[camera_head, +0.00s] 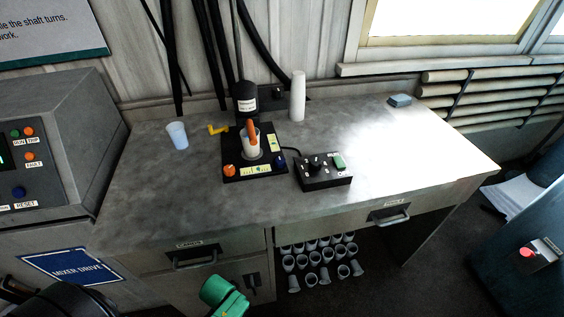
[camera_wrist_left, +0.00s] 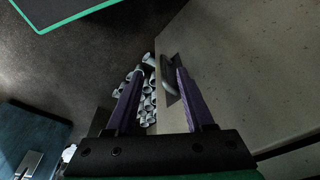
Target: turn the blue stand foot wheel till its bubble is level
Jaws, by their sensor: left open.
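The disperser stand has a black base plate (camera_head: 240,176) on the bench, with a dark column rising at its back. A small blue foot wheel (camera_head: 281,163) is at the plate's right side. An orange wheel (camera_head: 229,171) is at its front left. Pale yellow-green labelled panels lie on the plate; the bubble is too small to read. A white beaker (camera_head: 251,148) stands on the plate with an orange part in it. In the left wrist view, my left gripper (camera_wrist_left: 160,72) has its purple fingers apart, with nothing held. My right gripper is not in view.
A control box (camera_head: 323,172) stands right of the plate. A translucent cup (camera_head: 177,135), a white cylinder (camera_head: 298,95) and a yellow crank (camera_head: 218,129) are nearby. Drawer handles (camera_head: 390,215) jut from the bench front. Several grey cups (camera_head: 314,258) sit below. The bench's right side is mostly clear.

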